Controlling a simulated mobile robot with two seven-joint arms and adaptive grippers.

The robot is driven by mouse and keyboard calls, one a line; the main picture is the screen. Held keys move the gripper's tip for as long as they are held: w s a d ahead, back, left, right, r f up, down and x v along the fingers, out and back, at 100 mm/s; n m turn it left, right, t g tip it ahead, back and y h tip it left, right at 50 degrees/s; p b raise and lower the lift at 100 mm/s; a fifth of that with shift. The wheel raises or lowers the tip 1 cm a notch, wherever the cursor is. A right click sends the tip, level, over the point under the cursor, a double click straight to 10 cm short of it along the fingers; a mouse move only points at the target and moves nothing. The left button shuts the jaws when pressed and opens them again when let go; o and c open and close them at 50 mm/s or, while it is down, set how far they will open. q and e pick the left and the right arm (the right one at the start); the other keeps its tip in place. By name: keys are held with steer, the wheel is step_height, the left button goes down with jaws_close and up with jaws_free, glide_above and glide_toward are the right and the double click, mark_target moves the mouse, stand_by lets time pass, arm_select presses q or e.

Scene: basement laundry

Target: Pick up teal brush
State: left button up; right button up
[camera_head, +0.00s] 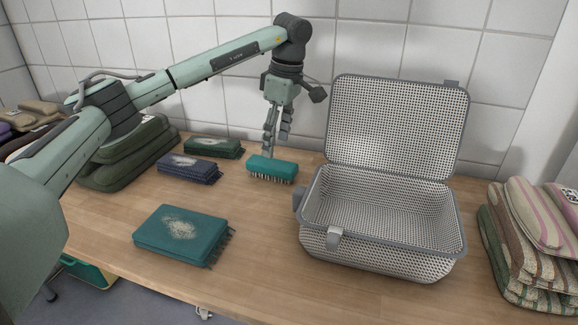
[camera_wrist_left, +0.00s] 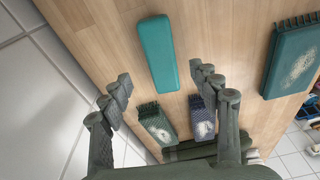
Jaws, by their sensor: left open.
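The teal brush (camera_head: 272,168) lies bristles down on the wooden table, left of the wire basket. My left gripper (camera_head: 269,148) points down just above and behind it, with its fingertips close to the brush's back side. In the left wrist view the teal brush (camera_wrist_left: 158,52) shows as a plain teal block ahead of the open fingers (camera_wrist_left: 161,74), with nothing held between them. From these views I cannot tell whether a fingertip touches the brush. My right gripper is not in view.
An open wire basket (camera_head: 318,235) stands right of the brush, lid raised. Dark green (camera_head: 213,146) and navy (camera_head: 190,166) fringed cloths lie to the left, and a larger teal cloth (camera_head: 180,236) in front. Folded textiles (camera_head: 527,245) are stacked at right. A tiled wall rises behind.

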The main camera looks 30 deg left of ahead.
mark_target(272, 162)
arm_select(q)
steer(key=f, duration=0.3)
steer(key=a+f, duration=0.1)
steer(key=f, duration=0.2)
steer(key=shift+s+a+f, duration=0.2)
steer(key=shift+f, duration=0.15)
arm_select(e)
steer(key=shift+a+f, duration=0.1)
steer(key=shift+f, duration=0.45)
arm_select(q)
steer(key=c, duration=1.3)
steer(key=shift+r, duration=0.15)
step_height(272, 162, up, 4)
steer(key=shift+s+a+r, duration=0.1)
steer(key=shift+a, duration=0.05)
steer(key=shift+s+a+r+b, duration=0.1)
steer(key=shift+s+a+r, duration=1)
steer(key=shift+s+a, duration=0.25)
steer(key=shift+s+a+r+b, duration=0.15)
steer(key=shift+s+a+r, duration=1)
steer(key=shift+s, duration=0.3)
steer(key=shift+s+a+r+b, duration=0.1)
steer(key=shift+s+a+r, duration=0.95)
steer(key=shift+s+a, duration=0.3)
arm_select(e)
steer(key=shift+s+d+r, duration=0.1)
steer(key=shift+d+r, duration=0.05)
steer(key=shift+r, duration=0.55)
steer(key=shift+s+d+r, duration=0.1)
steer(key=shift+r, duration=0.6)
